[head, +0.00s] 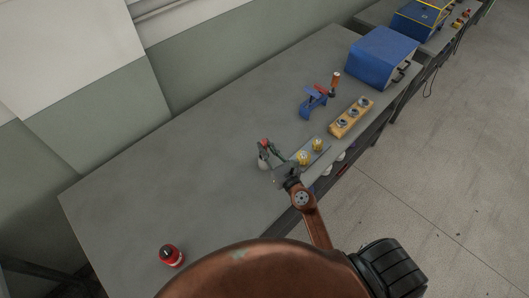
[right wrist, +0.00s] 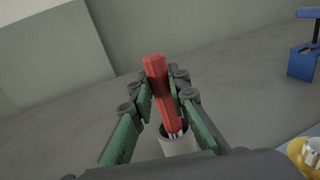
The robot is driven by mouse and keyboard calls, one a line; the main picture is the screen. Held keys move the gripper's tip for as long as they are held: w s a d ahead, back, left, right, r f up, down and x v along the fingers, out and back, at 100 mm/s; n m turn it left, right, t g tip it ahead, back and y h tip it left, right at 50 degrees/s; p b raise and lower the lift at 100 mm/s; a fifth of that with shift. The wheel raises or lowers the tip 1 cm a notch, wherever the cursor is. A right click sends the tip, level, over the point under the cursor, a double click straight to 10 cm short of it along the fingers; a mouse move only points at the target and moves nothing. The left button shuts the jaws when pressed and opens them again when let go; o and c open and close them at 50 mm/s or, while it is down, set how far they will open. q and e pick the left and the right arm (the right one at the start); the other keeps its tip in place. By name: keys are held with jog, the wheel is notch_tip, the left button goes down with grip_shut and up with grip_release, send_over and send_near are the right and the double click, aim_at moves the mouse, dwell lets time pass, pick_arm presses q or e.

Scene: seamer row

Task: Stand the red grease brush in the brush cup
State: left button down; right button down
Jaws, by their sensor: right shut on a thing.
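The red grease brush (right wrist: 161,85) is between the green-padded fingers of my right gripper (right wrist: 165,92), which is shut on it. In the right wrist view the brush is tilted slightly, and its pale lower end is at the mouth of the pale brush cup (right wrist: 178,146). I cannot tell how deep the end is in the cup. In the head view my right gripper (head: 270,149) is over the cup (head: 263,163), and the red of the brush (head: 264,142) shows small. My left gripper is not in view.
A tray with yellow-topped items (head: 303,158) stands just right of the cup. Beyond are a blue clamp-like tool (head: 312,105), a wooden block with round pieces (head: 351,118) and a blue box (head: 381,58). A red bottle (head: 171,255) stands at the near left. The table's left half is mostly clear.

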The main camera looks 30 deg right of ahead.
notch_tip(320, 180, down, 2)
jog(key=shift+f+b, duration=0.2)
jog(key=shift+b, duration=0.35)
jog(key=shift+r, duration=0.15)
jog(key=c, duration=1.8)
grip_release()
jog(key=shift+c, duration=0.2)
